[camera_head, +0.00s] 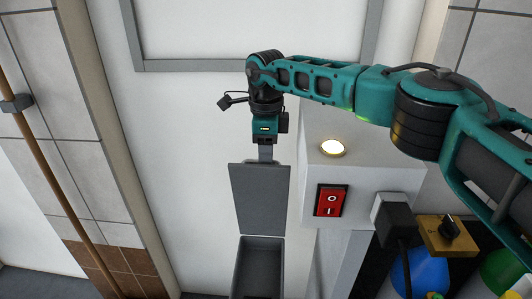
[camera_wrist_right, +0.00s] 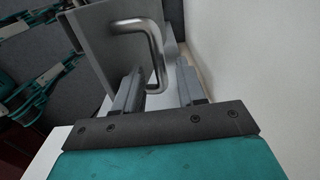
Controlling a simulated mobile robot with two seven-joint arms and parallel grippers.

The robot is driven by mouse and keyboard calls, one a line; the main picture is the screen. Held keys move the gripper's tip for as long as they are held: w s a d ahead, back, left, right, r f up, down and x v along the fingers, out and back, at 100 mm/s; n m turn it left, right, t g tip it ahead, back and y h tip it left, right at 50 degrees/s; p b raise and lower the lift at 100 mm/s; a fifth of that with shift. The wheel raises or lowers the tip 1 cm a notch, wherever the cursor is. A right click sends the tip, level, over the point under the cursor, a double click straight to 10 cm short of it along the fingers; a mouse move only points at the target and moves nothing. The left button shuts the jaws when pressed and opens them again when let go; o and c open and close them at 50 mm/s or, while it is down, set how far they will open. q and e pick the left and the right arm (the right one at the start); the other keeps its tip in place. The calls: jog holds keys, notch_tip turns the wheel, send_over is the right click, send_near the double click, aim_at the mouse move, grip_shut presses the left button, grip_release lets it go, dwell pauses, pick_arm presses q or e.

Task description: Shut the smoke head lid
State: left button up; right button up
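The smoke head lid (camera_head: 260,198) is a flat dark grey panel. It stands raised above an open grey box (camera_head: 258,268), whose inside shows in the head view. My right gripper (camera_head: 265,155) is at the lid's upper edge. In the right wrist view, the lid (camera_wrist_right: 92,38) carries a curved silver handle (camera_wrist_right: 153,45). The fingers of my right gripper (camera_wrist_right: 160,80) are apart, with the handle's near end between their tips, closer to the left finger. I cannot tell if they touch it. My left gripper is not seen.
A white cabinet with a round lit lamp (camera_head: 333,148) and a red switch (camera_head: 331,200) stands right of the lid. A black plug (camera_head: 394,217) and a brass valve block (camera_head: 447,235) are farther right. A brown pole (camera_head: 55,165) runs along the left wall.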

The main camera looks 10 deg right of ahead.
grip_shut()
dwell(0.6)
